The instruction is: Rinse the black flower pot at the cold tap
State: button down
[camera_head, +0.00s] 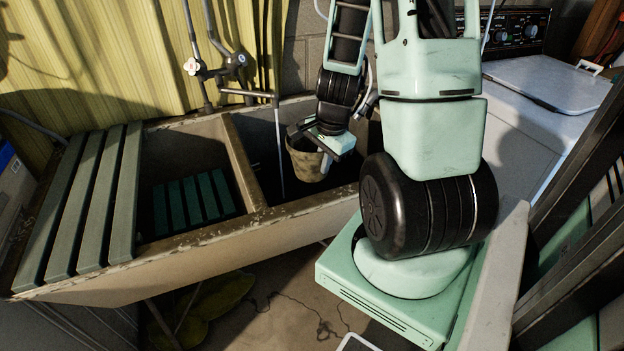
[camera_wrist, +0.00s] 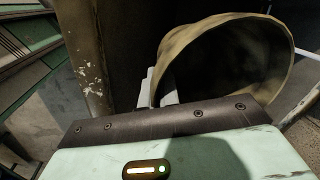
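A flower pot (camera_head: 308,158) hangs in the upper part of the right basin. Its outside looks tan and dirty, its inside dark. My gripper (camera_head: 328,141) is at its rim; in the wrist view the pot (camera_wrist: 205,42) is tilted, its mouth facing right, and the pale fingers (camera_wrist: 160,88) pinch its wall near the rim. The taps stand behind the sink: one has a red-and-white knob (camera_head: 192,67), the other a dark handle (camera_head: 237,60). A spout (camera_head: 247,92) reaches over the right basin. A thin grey line, seemingly running water (camera_head: 280,150), drops from it, left of the pot and apart from it.
The double sink (camera_head: 190,247) has a worn divider (camera_head: 245,165). Green slats (camera_head: 85,205) cover its left end, and a green slatted rack (camera_head: 190,203) lies in the left basin. A white washing machine (camera_head: 550,90) stands at the right. The right basin left of the pot is open.

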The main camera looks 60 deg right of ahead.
aim_at(319, 179)
jog(key=f+b, duration=0.2)
jog(key=f, duration=0.1)
jog(key=shift+w+f, duration=0.2)
jog(key=shift+w, duration=0.2)
jog(key=shift+w+f, duration=0.25)
jog(key=shift+f, duration=0.05)
jog(key=shift+w+d+f+p, duration=0.1)
jog(key=shift+w+d+p, duration=0.1)
jog(key=shift+w, duration=0.35)
jog(key=shift+w+d+p, duration=0.2)
jog(key=shift+w, duration=0.35)
jog(key=w+d+f+p, duration=0.2)
jog(key=w+d+p, duration=0.1)
jog(key=w, duration=0.7)
jog(key=shift+w+d+f, duration=0.2)
jog(key=shift+w+d, duration=0.15)
jog(key=shift+d, duration=0.3)
jog(key=shift+s+d, duration=0.1)
jog(key=shift+s, duration=0.05)
jog(key=shift+s+d, duration=0.2)
jog(key=shift+s, duration=0.2)
jog(key=shift+w+a, duration=0.1)
jog(key=shift+w, duration=0.05)
jog(key=shift+w+a, duration=0.2)
jog(key=shift+w, duration=0.2)
